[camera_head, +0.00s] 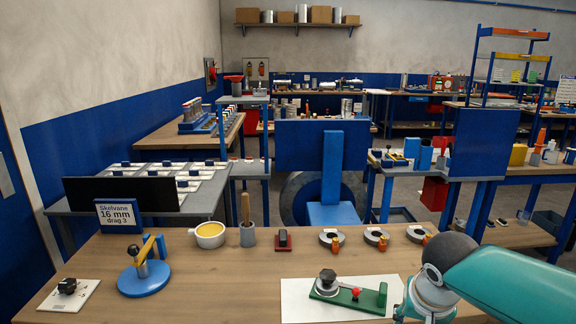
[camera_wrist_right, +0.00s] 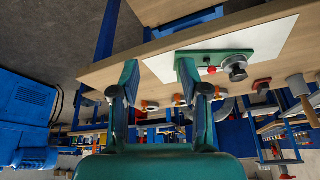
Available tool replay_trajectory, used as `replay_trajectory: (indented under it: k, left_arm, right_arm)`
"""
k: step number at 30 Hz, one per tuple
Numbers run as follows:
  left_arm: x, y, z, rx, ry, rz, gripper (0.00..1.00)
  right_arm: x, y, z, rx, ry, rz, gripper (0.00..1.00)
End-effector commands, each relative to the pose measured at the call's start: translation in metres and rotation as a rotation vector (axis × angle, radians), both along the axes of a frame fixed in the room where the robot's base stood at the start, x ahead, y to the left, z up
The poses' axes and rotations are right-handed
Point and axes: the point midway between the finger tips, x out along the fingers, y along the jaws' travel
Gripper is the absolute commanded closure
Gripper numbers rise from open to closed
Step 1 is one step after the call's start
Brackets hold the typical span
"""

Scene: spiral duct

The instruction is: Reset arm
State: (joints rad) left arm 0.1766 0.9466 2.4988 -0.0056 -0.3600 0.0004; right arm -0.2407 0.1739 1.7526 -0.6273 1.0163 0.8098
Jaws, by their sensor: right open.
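My right arm (camera_head: 510,275), teal with a grey joint, comes in from the right edge of the head view over the bench's right front corner. Its gripper is not visible there. In the right wrist view my right gripper (camera_wrist_right: 159,80) shows two teal fingers spread apart, with nothing between them. Beyond the fingers lie the bench edge and the white sheet (camera_wrist_right: 270,42) with the green fixture (camera_wrist_right: 222,60). I see no contact with them. My left arm and gripper are in neither view.
The wooden bench (camera_head: 225,285) holds a blue round stand (camera_head: 145,280), a yellow-filled bowl (camera_head: 208,235), a grey cup (camera_head: 247,236) and several grey rings along the back. The green fixture (camera_head: 345,295) lies on its white sheet near the arm. Bare wood lies left of the sheet.

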Motion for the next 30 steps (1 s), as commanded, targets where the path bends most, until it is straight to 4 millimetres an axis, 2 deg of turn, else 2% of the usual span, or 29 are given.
replay_trajectory:
  k: [2, 7, 11, 17, 20, 23, 24, 26, 27, 30]
  left_arm:
    - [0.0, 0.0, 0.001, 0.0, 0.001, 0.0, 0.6]
    - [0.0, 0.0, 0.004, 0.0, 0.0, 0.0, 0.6]
    - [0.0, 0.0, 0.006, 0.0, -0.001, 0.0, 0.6]
    - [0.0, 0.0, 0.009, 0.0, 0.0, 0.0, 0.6]
    - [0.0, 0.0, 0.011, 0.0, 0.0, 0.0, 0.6]
    - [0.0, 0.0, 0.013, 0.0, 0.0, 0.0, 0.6]
    - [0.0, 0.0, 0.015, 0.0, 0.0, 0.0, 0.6]
    - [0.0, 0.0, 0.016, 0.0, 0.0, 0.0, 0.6]
    - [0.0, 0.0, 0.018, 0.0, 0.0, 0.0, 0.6]
    - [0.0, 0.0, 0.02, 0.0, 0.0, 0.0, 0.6]
  right_arm:
    - [0.0, -0.007, -0.002, -0.001, 0.007, -0.016, 0.55]
    - [0.0, -0.019, -0.041, -0.018, 0.105, -0.043, 0.55]
    - [-0.009, -0.023, -0.076, -0.026, 0.197, -0.051, 0.55]
    - [-0.035, -0.019, -0.142, 0.0, 0.361, -0.057, 0.55]
    - [-0.055, -0.011, -0.185, 0.04, 0.453, -0.047, 0.55]
    - [-0.089, 0.007, -0.239, 0.118, 0.561, -0.018, 0.55]
    - [-0.107, 0.017, -0.262, 0.162, 0.604, -0.004, 0.55]
    - [-0.136, 0.034, -0.294, 0.238, 0.658, 0.017, 0.55]
    - [-0.157, 0.047, -0.313, 0.292, 0.685, 0.031, 0.55]
    - [-0.208, 0.082, -0.351, 0.426, 0.703, 0.056, 0.55]
